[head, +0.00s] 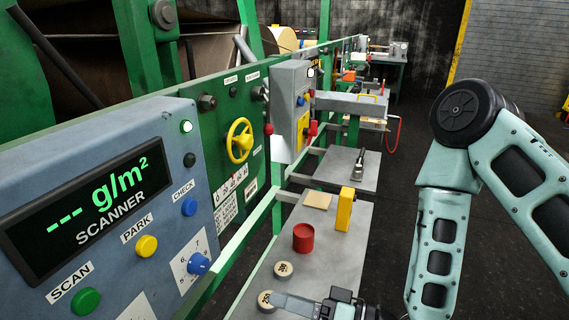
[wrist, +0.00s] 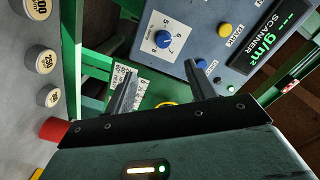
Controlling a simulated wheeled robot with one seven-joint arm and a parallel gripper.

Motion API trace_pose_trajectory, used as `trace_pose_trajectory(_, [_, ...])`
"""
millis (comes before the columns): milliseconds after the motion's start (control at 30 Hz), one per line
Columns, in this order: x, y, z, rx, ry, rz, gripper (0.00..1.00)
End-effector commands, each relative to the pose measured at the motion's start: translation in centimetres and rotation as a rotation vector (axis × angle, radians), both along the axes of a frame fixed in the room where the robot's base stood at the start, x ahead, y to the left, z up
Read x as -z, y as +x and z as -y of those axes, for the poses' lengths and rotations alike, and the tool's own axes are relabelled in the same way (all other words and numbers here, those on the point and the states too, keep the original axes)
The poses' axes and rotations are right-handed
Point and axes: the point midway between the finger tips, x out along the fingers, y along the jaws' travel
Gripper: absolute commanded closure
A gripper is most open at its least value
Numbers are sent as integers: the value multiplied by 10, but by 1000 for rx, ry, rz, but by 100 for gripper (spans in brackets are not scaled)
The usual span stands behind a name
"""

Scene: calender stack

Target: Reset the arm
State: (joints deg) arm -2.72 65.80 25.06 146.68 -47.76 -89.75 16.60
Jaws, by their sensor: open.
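My arm (head: 440,220) is pale teal and stands at the right of the head view, bent at a large black joint. My gripper (head: 290,303) is at the bottom of the head view, above the near end of the grey shelf (head: 335,235). One finger shows there, passing over a round labelled disc (head: 265,300). In the wrist view my gripper (wrist: 160,68) is open, its two dark fingers apart with nothing between them. Beyond them is the scanner panel (wrist: 190,35), with a blue knob (wrist: 163,39) and buttons.
The scanner panel (head: 60,150) fills the left, its screen showing "--- g/m²". On the shelf are another disc (head: 283,269), a red cylinder (head: 303,238), a yellow block (head: 345,209) and a tan square (head: 317,201). A yellow handwheel (head: 240,140) is on the green frame. Dark floor (head: 395,200) is open beyond the shelf.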

Motion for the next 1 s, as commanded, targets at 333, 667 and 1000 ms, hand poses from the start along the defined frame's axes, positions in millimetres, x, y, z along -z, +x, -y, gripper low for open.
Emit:
trace_pose_trajectory(333, [18,12,5,-172,-645,144,45])
trace_pose_trajectory(667, [-23,-1,68,-222,-1208,59,45])
trace_pose_trajectory(1000, [-95,-81,117,-302,-1451,-186,45])
